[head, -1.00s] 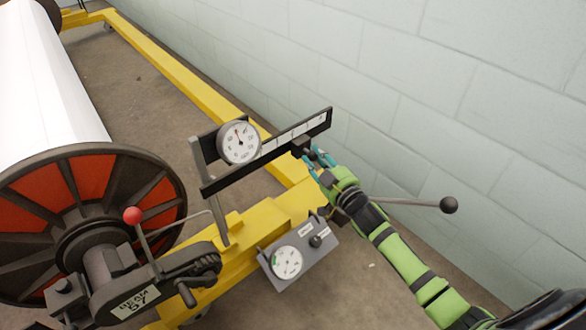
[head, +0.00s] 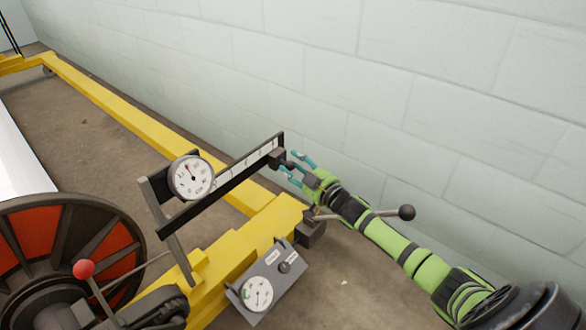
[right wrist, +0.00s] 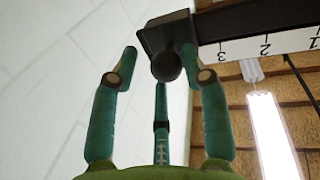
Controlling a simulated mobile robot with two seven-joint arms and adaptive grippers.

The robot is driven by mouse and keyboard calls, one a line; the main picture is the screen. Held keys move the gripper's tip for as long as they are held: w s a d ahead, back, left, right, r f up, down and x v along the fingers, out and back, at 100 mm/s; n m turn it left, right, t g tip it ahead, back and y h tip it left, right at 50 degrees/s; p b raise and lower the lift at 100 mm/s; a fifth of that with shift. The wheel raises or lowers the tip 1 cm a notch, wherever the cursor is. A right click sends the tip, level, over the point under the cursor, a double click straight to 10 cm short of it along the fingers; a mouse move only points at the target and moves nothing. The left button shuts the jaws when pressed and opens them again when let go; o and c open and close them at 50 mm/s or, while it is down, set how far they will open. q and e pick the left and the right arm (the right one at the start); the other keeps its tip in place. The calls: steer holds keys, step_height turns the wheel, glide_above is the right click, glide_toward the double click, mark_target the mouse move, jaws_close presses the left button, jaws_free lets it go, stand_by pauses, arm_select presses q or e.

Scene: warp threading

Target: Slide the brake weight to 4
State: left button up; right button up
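The brake weight (head: 277,159) is a small dark block on the graduated bar (head: 222,185), close to the bar's upper right end. In the right wrist view the weight (right wrist: 166,32) sits just beyond the 3 mark, with a round dark knob (right wrist: 166,67) facing me. The scale shows 1, 2 and 3; any mark behind the weight is hidden. My right gripper (head: 291,164) is just right of the weight. Its teal fingers (right wrist: 160,68) are spread around the knob, with visible gaps on both sides. My left gripper is out of view.
A round dial (head: 191,177) is mounted at the bar's left part. Below are a grey gauge box (head: 268,284), a yellow frame (head: 130,106) and a ball-ended lever (head: 406,212) near my right arm. A red-knobbed lever (head: 84,268) stands by the beam flange. A block wall is behind.

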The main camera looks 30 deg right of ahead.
steer(key=shift+f, duration=0.15)
steer(key=shift+s+a, duration=0.1)
steer(key=s+d, duration=0.2)
steer(key=s, duration=0.9)
steer(key=shift+s, duration=0.35)
